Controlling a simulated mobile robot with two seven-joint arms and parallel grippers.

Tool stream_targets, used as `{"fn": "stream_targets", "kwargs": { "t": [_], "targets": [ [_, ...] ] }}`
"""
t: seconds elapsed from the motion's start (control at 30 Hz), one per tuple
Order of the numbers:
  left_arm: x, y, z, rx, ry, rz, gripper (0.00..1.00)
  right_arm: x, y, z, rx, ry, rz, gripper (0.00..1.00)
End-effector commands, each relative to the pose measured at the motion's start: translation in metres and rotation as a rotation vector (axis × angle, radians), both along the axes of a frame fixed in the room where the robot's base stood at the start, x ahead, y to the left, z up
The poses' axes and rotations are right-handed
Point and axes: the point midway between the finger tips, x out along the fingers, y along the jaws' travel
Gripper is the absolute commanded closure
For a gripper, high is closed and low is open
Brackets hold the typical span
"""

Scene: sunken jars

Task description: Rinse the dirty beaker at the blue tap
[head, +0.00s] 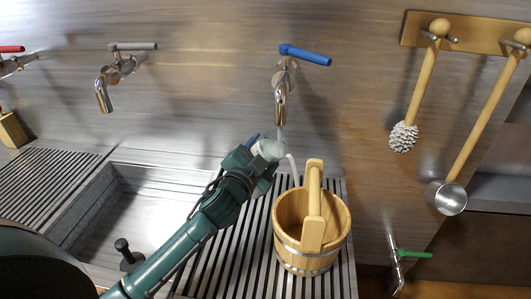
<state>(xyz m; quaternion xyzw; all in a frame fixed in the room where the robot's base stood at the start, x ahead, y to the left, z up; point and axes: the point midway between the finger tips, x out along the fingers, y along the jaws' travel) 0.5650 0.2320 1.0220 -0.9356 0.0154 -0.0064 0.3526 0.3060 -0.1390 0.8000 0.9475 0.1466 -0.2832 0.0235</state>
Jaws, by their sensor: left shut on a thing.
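The blue tap (284,78) is on the back wall, its blue lever pointing right and slightly down. A thin pale stream comes from its spout. My left gripper (258,155) is just below the spout, shut on a small whitish vessel, seemingly the beaker (270,149). The beaker looks tilted, and a pale stream runs from its right side down toward the wooden bucket. The gripper and arm hide part of the beaker, and any dirt on it is too small to tell. My right gripper is out of view.
The wooden bucket (283,238) with an upright handle stands on the slatted drainboard (237,265), close right of my arm. A sink basin (150,205) is at left. Grey (120,67), red (12,62) and green (398,262) taps surround. A brush (404,137) and ladle (447,197) hang right.

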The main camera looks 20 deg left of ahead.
Motion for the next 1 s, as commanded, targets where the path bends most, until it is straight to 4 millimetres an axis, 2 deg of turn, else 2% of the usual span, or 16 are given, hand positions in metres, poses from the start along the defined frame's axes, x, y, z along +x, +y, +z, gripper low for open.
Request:
{"fn": "stream_targets", "kwargs": {
  "t": [0.7, 1.0],
  "targets": [
    [-0.065, -0.023, 0.001, -0.002, -0.001, 0.000, 0.70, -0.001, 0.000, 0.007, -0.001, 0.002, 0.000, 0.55],
    [-0.083, -0.029, 0.002, -0.001, -0.002, 0.001, 0.70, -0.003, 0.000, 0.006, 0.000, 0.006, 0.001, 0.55]
  ]
}}
